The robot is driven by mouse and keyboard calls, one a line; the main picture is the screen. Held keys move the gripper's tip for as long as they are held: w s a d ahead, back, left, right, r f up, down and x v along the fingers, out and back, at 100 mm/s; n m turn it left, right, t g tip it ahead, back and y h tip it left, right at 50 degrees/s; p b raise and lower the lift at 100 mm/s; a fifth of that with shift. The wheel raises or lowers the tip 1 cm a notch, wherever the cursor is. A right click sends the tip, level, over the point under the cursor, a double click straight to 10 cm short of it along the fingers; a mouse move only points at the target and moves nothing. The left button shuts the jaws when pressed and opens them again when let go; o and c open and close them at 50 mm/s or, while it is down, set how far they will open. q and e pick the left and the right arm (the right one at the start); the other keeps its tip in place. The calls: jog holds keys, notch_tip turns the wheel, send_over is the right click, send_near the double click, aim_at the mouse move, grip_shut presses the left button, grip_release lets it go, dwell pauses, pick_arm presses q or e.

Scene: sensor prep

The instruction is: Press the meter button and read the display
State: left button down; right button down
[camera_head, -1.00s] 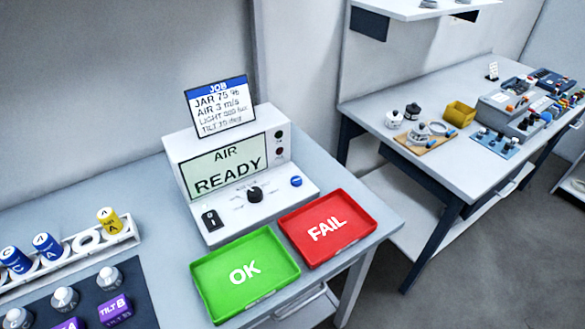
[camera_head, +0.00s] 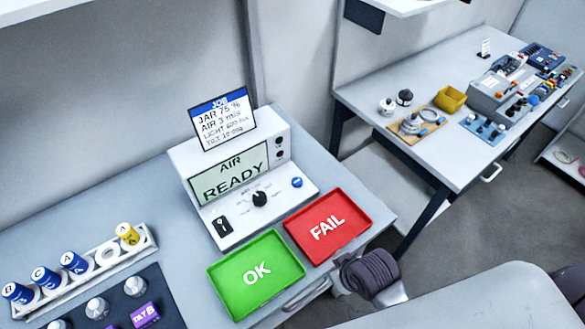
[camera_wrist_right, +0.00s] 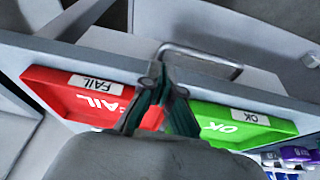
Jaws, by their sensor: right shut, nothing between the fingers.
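The white meter (camera_head: 270,205) stands on the near bench. Its display (camera_head: 228,175) reads "AIR READY". A round blue button (camera_head: 297,182) sits at the right of its sloped panel, with a black knob (camera_head: 260,199) in the middle and a black rocker switch (camera_head: 222,226) at the left. My right gripper shows in the right wrist view (camera_wrist_right: 160,75), shut and empty, in front of the trays. In the head view my right arm is at the bottom right, below the red tray and away from the button; its fingertips cannot be made out there. My left gripper is not in view.
A job card (camera_head: 222,120) stands on the meter. A green OK tray (camera_head: 225,297) and a red FAIL tray (camera_head: 350,232) lie in front of it. A rack (camera_head: 75,283) with labelled containers is at left. A second bench (camera_head: 440,70) with equipment stands at right.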

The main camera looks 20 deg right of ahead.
jog(key=w+a+r, duration=0.1)
jog(key=w+a+r+n, duration=0.1)
jog(key=w+r, duration=0.1)
jog(key=w+a+r+n+t+y, duration=0.1)
jog(key=w, duration=0.1)
jog(key=shift+w+r+p, duration=0.2)
jog(key=shift+p, duration=0.15)
jog(key=w+a+r+n+t+y, duration=0.1)
jog(key=w+a+r+n, duration=0.15)
jog(key=w, duration=0.25)
jog(key=w+a+r+n+t+y, duration=0.1)
jog(key=w+n, duration=0.2)
jog(key=w, duration=0.2)
jog(key=w+d+r+n, duration=0.2)
jog(key=w+r, duration=0.1)
jog(key=w, duration=0.3)
jog(key=w+d+r+n+t+y+p, duration=0.1)
jog(key=w+d+r+n, duration=0.1)
jog(key=w, duration=0.5)
jog(key=shift+d+r+n+p, duration=0.35)
jog(key=shift+d+r, duration=0.15)
jog(key=shift+d, duration=0.1)
jog(key=shift+f, duration=0.1)
jog(key=b, duration=0.7)
send_over(298, 183)
notch_tip(298, 183, down, 7)
jog(key=shift+d+r, duration=0.1)
jog(key=shift+f+b, duration=0.4)
jog(key=shift+f, duration=0.5)
jog(key=shift+f, duration=0.15)
